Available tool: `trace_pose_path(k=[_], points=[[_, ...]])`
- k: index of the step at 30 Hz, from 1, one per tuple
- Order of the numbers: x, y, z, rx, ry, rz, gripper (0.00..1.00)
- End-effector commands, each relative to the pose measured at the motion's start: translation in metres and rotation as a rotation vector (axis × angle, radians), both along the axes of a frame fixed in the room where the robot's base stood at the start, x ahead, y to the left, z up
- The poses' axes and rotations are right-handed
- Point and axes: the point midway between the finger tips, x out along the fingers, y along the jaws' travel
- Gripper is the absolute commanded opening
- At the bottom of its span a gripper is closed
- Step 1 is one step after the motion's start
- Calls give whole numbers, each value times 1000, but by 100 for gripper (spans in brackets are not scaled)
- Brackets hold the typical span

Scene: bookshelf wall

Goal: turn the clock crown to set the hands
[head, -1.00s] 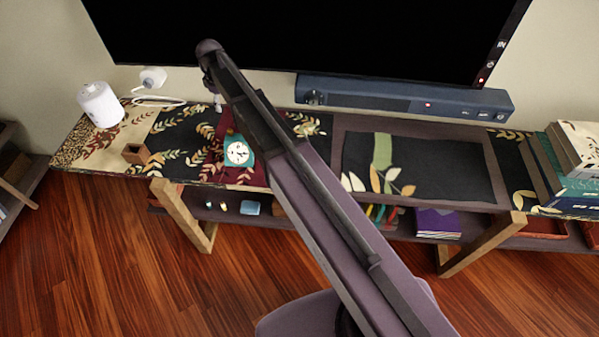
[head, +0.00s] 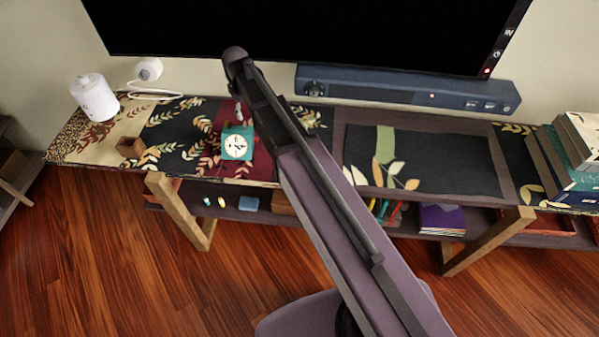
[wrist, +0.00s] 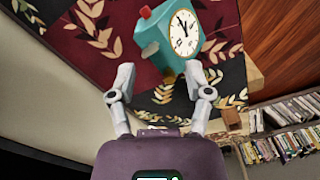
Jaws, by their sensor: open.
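A teal clock (head: 228,130) with a white round dial stands on the dark red part of the shelf top's cloth. It also shows in the wrist view (wrist: 153,43), tilted in the picture, with dark hands on its dial (wrist: 184,33). A small red knob (wrist: 145,11) sticks out of the clock's body; I cannot tell for sure that it is the crown. My gripper (wrist: 159,73) is open and empty, its two grey fingers apart. The clock lies just beyond the fingertips. In the head view my gripper (head: 239,112) hangs over the clock's top.
A small wooden box (head: 131,148) and a white cylinder (head: 95,98) stand to the left. A white round device (head: 149,69) with a cable is behind. A soundbar (head: 400,92) and black screen (head: 300,35) bound the back. Books (head: 575,155) are stacked at the right.

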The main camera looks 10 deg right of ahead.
Motion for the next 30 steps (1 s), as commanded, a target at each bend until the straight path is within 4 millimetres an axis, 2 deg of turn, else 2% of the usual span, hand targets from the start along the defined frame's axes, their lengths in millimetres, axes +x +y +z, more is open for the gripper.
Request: trace_pose_path(k=[1, 30], points=[[-7, -6, -8, 0, 0, -17, 65], [-90, -85, -81, 0, 0, -348, 65]])
